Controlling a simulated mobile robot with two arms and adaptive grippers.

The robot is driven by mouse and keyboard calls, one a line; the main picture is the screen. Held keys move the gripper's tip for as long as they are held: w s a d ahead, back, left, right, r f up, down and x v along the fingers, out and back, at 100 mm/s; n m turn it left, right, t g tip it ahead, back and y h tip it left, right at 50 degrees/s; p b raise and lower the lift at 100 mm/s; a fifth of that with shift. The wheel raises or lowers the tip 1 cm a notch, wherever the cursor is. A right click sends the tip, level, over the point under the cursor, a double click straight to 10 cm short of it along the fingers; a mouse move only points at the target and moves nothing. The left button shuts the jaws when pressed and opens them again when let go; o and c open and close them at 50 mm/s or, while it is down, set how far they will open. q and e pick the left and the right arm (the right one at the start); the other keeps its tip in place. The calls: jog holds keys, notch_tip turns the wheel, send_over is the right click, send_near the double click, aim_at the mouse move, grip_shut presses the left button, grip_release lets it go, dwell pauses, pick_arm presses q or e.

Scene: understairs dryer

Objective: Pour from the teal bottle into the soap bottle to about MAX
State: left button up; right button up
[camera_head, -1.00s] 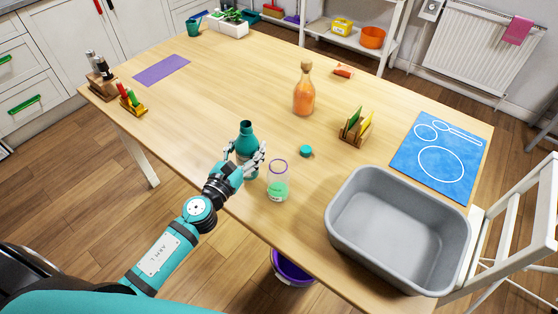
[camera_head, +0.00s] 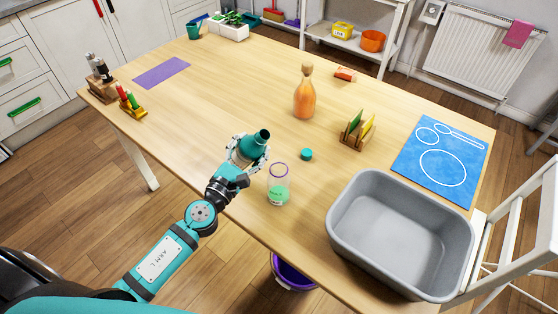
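The teal bottle (camera_head: 252,146) is tilted, its dark open mouth pointing up and to the right, toward the soap bottle. My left gripper (camera_head: 246,152) is shut around the teal bottle's body and holds it just left of and behind the soap bottle. The soap bottle (camera_head: 278,186) is a clear upright container with a purple rim and green liquid in its lower part. It stands near the table's front edge. I cannot make out the MAX mark. No stream shows between the two. A teal cap (camera_head: 306,154) lies on the table to the right. My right gripper is not in view.
A large grey basin (camera_head: 400,235) stands right of the soap bottle. An orange corked bottle (camera_head: 304,95), a wooden rack (camera_head: 357,132) and a blue mat (camera_head: 440,160) are behind. A purple mat (camera_head: 162,72) lies at left. The table's (camera_head: 215,90) middle left is clear.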

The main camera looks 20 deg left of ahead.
aim_at(245, 147)
pick_arm(q)
notch_tip(245, 147, up, 3)
jog(key=shift+d+r+m+p, duration=0.15)
jog(key=shift+m+p, duration=0.35)
jog(key=shift+p, duration=0.3)
jog(key=shift+m, duration=0.7)
jog(key=f+b, duration=0.5)
jog(key=b, duration=0.1)
jog(key=shift+a+f, duration=0.2)
jog(key=shift+w, duration=0.15)
jog(key=shift+r, duration=0.3)
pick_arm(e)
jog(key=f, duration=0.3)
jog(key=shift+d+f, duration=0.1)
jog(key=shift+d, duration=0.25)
pick_arm(q)
jog(key=shift+a+f+m, duration=0.1)
jog(key=shift+m, duration=0.2)
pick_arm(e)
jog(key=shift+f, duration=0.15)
pick_arm(q)
jog(key=shift+t, duration=0.3)
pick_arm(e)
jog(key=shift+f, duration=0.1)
pick_arm(q)
jog(key=shift+a+f+m+b, duration=0.15)
jog(key=shift+m+b, duration=0.15)
jog(key=shift+m, duration=0.1)
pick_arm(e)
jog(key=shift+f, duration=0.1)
